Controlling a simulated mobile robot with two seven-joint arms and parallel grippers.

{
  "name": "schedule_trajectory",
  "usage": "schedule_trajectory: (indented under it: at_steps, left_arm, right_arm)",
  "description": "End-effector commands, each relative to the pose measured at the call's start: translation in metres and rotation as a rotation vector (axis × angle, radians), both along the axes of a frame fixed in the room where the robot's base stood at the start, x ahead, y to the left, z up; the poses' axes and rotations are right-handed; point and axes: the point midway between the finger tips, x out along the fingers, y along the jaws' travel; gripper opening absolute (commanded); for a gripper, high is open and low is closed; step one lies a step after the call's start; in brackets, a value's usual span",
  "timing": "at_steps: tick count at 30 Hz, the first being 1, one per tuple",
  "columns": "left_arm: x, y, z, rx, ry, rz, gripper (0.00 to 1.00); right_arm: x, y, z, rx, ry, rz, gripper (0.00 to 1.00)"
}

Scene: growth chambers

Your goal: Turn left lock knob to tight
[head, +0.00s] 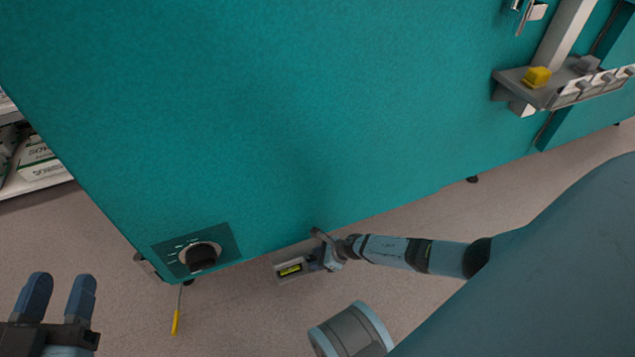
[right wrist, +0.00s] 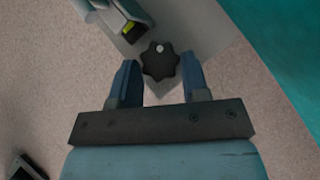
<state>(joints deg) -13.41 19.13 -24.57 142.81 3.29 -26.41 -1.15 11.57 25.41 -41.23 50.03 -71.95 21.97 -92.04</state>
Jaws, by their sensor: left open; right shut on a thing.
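A black lobed knob (right wrist: 160,61) with a pale dot sits on a grey plate (right wrist: 205,38) in the right wrist view. In the head view, my right gripper (head: 325,258) is low at the teal cabinet's bottom edge, beside a small grey device with a yellow-green display (head: 290,269); the knob cannot be made out there. My left gripper (head: 60,297) is open and empty at the lower left, apart from the cabinet. Whether the knob is tight cannot be told.
The large teal cabinet (head: 270,110) fills the middle. A black dial (head: 202,257) on a marked plate is at its lower left corner, with a yellow-tipped cord (head: 175,322) below. A grey shelf (head: 515,88) holds a yellow block (head: 537,77).

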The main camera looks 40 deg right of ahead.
Motion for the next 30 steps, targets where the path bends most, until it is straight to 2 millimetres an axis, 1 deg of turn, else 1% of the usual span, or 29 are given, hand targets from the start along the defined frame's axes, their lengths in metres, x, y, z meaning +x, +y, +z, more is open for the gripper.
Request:
schedule_trajectory:
  at_steps: [6, 21, 30]
  left_arm:
    - [-0.001, -0.001, 0.004, -0.016, 0.038, -0.003, 0.44]
    - [-0.016, -0.009, -0.002, -0.114, 0.212, -0.014, 0.44]
    - [-0.021, -0.012, -0.007, -0.146, 0.274, -0.015, 0.44]
  right_arm:
    - [-0.002, 0.002, 0.002, 0.002, 0.002, -0.107, 0.19]
    - [-0.005, 0.008, 0.002, 0.0, 0.001, -0.484, 0.19]
    - [-0.006, 0.01, 0.001, 0.0, 0.002, -0.621, 0.19]
